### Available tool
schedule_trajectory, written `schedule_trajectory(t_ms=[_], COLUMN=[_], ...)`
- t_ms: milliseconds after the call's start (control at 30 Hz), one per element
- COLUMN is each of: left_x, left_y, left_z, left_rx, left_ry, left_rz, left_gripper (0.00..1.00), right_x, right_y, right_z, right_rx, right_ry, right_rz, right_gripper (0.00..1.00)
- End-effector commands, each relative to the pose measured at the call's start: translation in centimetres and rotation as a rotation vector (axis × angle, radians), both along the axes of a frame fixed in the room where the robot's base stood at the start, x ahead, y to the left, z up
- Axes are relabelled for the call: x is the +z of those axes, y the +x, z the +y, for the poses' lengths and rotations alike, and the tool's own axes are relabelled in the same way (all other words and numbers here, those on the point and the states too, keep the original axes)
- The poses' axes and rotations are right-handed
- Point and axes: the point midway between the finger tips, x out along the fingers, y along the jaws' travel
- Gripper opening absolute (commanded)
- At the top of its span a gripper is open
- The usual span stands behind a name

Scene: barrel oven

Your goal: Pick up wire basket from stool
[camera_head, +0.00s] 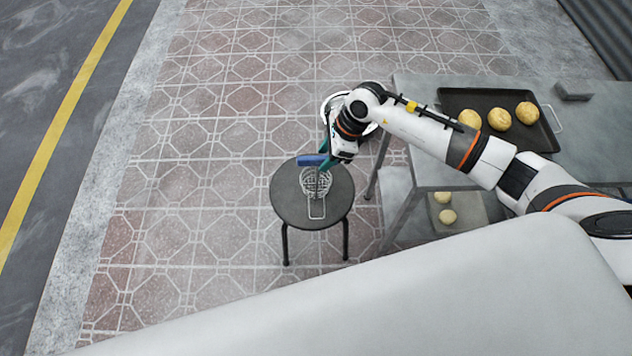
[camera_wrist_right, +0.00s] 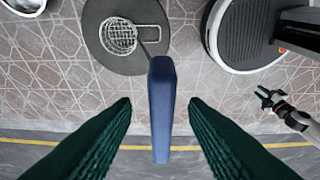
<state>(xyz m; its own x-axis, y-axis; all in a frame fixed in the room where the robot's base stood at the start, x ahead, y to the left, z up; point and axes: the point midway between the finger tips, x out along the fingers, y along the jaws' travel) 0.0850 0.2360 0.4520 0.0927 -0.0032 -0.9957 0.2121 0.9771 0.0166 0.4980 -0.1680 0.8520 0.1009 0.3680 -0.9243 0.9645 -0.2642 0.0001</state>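The wire basket (camera_head: 313,183) rests on the round dark stool (camera_head: 289,207), with a wire loop on its near side. Its blue handle (camera_head: 311,160) sticks up and out from it. In the right wrist view the basket (camera_wrist_right: 117,36) lies on the stool (camera_wrist_right: 103,62), and a thin rod runs to the blue handle (camera_wrist_right: 162,105). My right gripper (camera_head: 327,163) has its green fingers on both sides of the handle, with gaps visible (camera_wrist_right: 160,103). It is open. My left gripper (camera_wrist_right: 268,97) shows small in the right wrist view, its dark fingers apart; the head view does not show it.
A grey table (camera_head: 405,97) to the right bears a dark tray (camera_head: 470,98) with several dough-coloured balls. A lower shelf holds a board (camera_head: 472,214) with two more. A white round container (camera_head: 334,100) stands behind my right wrist. The tiled floor left of the stool is clear.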

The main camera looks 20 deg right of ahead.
Motion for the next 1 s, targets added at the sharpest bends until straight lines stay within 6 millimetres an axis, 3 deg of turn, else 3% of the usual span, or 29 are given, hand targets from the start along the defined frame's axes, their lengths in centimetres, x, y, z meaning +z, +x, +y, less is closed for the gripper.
schedule_trajectory(t_ms=[400, 667, 767, 933, 1000], left_x=[1.8, 1.8, 1.8, 1.8, 1.8], left_y=[0.0, -0.1, -0.1, -0.1, -0.1], left_z=[0.0, 0.0, 0.0, 0.0, 0.0], left_rx=[-0.001, -0.001, -0.002, -0.002, -0.002], left_ry=[0.0, 0.0, 0.0, 0.0, 0.0], left_rz=[0.001, 0.001, 0.002, 0.002, 0.002], left_gripper=[0.29, 0.29, 0.29, 0.29, 0.29], right_x=[-4.2, -4.7, -4.7, -4.7, -4.7], right_y=[0.6, 0.6, 0.7, 0.7, 0.7], right_z=[2.6, 2.7, 2.7, 2.7, 2.7], right_rx=[-0.002, 0.0, -0.001, -0.001, -0.001], right_ry=[0.001, 0.001, 0.001, 0.001, 0.001], right_rz=[0.003, 0.0, 0.0, 0.0, 0.0], right_gripper=[0.4, 0.4, 0.29, 0.01, 0.0])
